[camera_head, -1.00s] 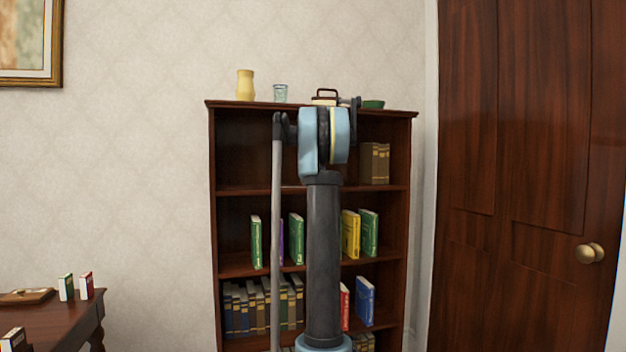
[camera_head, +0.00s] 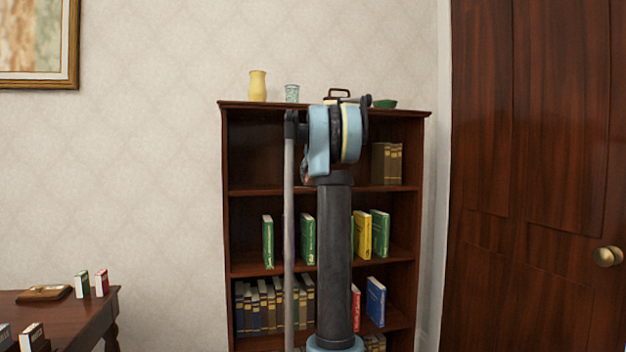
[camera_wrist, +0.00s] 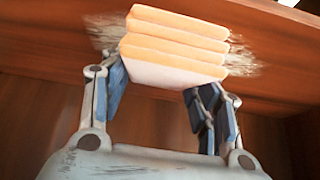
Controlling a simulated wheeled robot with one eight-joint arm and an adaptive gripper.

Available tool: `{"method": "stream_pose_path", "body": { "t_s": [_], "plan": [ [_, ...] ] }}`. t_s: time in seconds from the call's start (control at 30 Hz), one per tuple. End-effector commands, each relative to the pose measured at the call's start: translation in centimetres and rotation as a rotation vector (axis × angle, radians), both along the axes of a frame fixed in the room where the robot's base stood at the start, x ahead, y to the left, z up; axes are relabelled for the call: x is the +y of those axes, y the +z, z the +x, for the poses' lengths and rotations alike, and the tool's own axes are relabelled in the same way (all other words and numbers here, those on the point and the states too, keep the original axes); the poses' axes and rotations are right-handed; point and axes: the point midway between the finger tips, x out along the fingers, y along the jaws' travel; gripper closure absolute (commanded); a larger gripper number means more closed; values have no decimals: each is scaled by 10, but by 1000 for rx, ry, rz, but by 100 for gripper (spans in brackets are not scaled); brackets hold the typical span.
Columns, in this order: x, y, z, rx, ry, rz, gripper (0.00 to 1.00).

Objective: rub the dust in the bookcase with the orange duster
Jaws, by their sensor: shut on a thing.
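My gripper (camera_wrist: 157,78) is shut on the orange duster (camera_wrist: 172,45), a pale orange ridged block, in the wrist view. The duster is up against a reddish-brown wooden surface of the bookcase. Dust (camera_wrist: 104,32) shows as whitish-grey fuzzy streaks to the left of the duster, and more shows to its right. The duster covers the middle of the patch. In the head view the dark wooden bookcase (camera_head: 270,104) stands against the wall. My arm is in front of its upper shelf and hides the gripper, duster and dust there.
On the bookcase top are a yellow vase (camera_head: 257,86), a glass (camera_head: 292,93) and a green bowl (camera_head: 385,104). Books (camera_head: 380,233) stand on the shelves. A wooden door (camera_head: 530,150) is on the right. A table (camera_head: 85,315) is at lower left.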

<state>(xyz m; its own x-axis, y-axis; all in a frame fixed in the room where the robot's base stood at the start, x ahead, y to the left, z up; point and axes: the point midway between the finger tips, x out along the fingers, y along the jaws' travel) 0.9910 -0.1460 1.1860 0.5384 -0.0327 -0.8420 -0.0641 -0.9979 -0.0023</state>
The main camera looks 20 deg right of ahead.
Motion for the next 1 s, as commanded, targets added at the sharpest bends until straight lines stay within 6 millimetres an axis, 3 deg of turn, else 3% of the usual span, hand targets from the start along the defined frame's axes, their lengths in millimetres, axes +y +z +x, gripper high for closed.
{"method": "stream_pose_path", "body": {
  "t_s": [1.0],
  "plan": [
    [61,-1,0,0,1,0,91]
  ]
}}
